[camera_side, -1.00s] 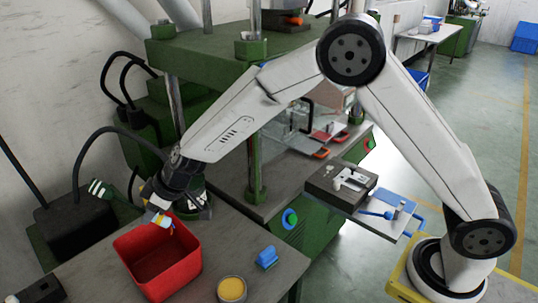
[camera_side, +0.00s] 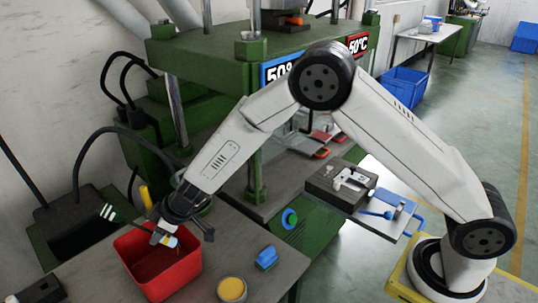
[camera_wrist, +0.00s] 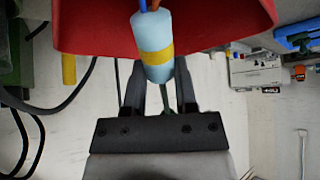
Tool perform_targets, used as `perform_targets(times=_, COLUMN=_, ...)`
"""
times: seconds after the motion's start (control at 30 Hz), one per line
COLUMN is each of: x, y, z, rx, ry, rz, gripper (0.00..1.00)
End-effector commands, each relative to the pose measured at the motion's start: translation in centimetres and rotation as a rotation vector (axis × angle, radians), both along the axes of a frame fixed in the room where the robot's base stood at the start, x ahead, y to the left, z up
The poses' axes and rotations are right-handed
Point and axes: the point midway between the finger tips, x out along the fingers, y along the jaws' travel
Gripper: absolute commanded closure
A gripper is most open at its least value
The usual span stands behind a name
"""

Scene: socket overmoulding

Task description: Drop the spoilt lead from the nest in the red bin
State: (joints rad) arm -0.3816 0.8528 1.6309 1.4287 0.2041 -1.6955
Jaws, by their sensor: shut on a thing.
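The lead is a light blue cylinder with a yellow band (camera_wrist: 153,45) and blue and orange wires at its end. My gripper (camera_side: 163,234) is shut on it, and the lead sits between the two fingers in the wrist view. In the side view the lead's pale end (camera_side: 169,241) is at the mouth of the red bin (camera_side: 175,271), by the back rim. The red bin (camera_wrist: 220,25) also shows behind the lead in the wrist view. The nest, a dark block with a pale insert (camera_side: 341,185), stands on the right, away from my gripper.
A yellow-topped round pot (camera_side: 232,289) and a blue block (camera_side: 267,257) stand right of the bin. A yellow handle (camera_side: 146,197) rises behind it, near black cables. The green press (camera_side: 256,180) stands behind my forearm.

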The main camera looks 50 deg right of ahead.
Motion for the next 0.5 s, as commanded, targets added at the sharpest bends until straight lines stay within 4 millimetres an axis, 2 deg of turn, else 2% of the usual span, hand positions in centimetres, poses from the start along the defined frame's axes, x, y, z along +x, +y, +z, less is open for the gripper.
perform_targets(times=0.2, x=0.0, y=0.0, z=-1.3, rx=0.001, ry=0.001, rz=0.000, gripper=1.00)
perform_targets(times=0.5, x=0.0, y=0.0, z=-2.1, rx=0.000, ry=-0.001, rz=0.001, gripper=1.00)
